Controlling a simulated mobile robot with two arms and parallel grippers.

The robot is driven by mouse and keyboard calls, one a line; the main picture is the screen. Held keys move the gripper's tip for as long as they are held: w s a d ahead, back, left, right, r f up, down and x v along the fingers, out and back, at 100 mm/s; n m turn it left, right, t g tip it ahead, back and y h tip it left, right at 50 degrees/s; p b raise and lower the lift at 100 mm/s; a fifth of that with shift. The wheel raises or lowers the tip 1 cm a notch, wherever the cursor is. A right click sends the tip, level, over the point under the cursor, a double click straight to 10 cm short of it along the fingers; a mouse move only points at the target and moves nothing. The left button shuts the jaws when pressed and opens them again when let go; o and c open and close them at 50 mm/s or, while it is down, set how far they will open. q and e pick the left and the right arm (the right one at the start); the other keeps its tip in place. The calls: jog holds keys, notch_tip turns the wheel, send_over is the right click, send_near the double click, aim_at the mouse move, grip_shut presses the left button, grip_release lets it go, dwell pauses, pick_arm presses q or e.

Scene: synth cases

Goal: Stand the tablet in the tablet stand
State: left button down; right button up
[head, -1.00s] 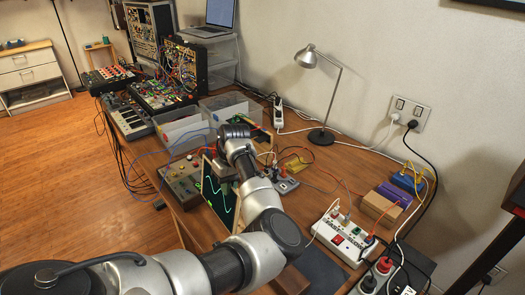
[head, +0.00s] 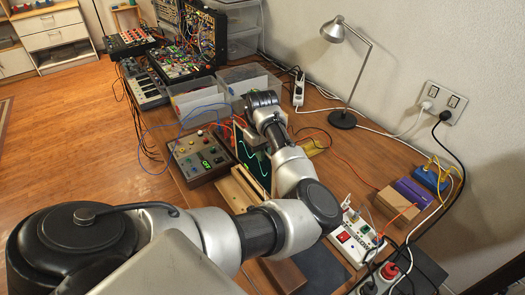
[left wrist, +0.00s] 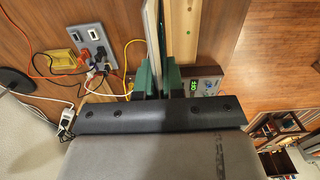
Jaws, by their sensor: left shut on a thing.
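The tablet (head: 254,160) has a dark screen with a green wave trace and stands roughly upright on edge. My left gripper (head: 272,128) is shut on it near its top. In the left wrist view my green fingers (left wrist: 158,78) straddle the tablet (left wrist: 151,22), seen edge-on as a thin pale strip. The wooden tablet stand (head: 236,190) is on the table just left of the tablet's lower part. It shows in the left wrist view as a pale wooden strip (left wrist: 185,28) beside the tablet. My arm hides part of the tablet; whether its lower edge touches the stand, I cannot tell.
A knobbed box with a green display (head: 199,154) is left of the stand. Clear bins (head: 192,105) stand behind.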

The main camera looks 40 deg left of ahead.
aim_at(262, 165)
pick_arm(q)
jog(key=shift+r+p, duration=0.35)
jog(key=shift+p, duration=0.2)
jog(key=shift+f+b, duration=1.2)
jog(key=shift+f, duration=1.85)
pick_arm(e)
jog(key=shift+w+f, duration=0.5)
jog(key=shift+w, duration=0.1)
jog(key=shift+a, duration=0.1)
pick_arm(q)
jog(key=shift+r, duration=0.1)
pick_arm(e)
jog(key=shift+r, duration=0.2)
pick_arm(q)
jog(key=shift+p, duration=0.35)
pick_arm(e)
jog(key=shift+w+r, duration=0.1)
jog(key=shift+r, duration=0.2)
pick_arm(q)
jog(key=shift+p, duration=0.3)
pick_arm(e)
jog(key=shift+r, duration=0.15)
